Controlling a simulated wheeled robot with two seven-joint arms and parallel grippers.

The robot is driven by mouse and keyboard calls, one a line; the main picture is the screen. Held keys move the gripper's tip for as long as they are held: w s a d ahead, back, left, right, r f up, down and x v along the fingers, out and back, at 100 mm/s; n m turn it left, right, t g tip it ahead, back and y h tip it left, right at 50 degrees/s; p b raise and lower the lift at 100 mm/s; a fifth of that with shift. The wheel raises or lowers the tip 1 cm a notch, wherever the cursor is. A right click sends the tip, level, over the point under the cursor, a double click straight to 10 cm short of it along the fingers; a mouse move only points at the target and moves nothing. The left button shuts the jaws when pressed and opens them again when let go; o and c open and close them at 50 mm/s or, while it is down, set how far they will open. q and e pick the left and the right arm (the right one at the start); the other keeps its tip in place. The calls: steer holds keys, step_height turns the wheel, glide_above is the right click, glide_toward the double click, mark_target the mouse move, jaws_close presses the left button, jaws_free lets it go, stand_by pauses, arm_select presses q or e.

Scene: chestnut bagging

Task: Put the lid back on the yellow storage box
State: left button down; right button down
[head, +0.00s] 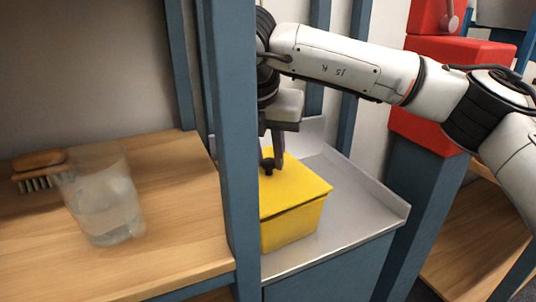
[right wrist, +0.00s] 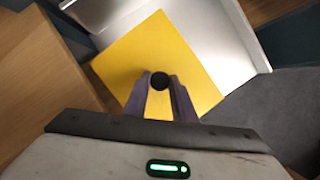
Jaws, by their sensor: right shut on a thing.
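The yellow storage box (head: 292,229) stands on a grey metal tray, partly hidden on its left by a blue post. Its flat yellow lid (head: 302,186) lies over the box top, with a dark line between lid and box along the front; I cannot tell whether it is fully seated. My right gripper (head: 268,164) points down over the lid and is shut on its black knob (right wrist: 160,81). In the right wrist view the lid (right wrist: 135,50) fills the space under the fingers and hides the box. My left gripper is not in view.
The blue post (head: 233,150) rises close to the left of my right gripper. The metal tray (head: 345,195) has a raised rim and bare room right of the box. On the wooden shelf (head: 170,240) stand a clear container (head: 105,200) and a wooden brush (head: 40,165).

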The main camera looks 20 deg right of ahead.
steer(key=shift+f+b, duration=0.3)
steer(key=shift+b, duration=0.15)
stand_by(0.4)
steer(key=c, duration=0.9)
jaws_free()
steer(key=shift+r+p, duration=1.15)
steer(key=shift+r, duration=0.8)
steer(key=shift+r+p, duration=0.95)
steer(key=shift+r, duration=0.65)
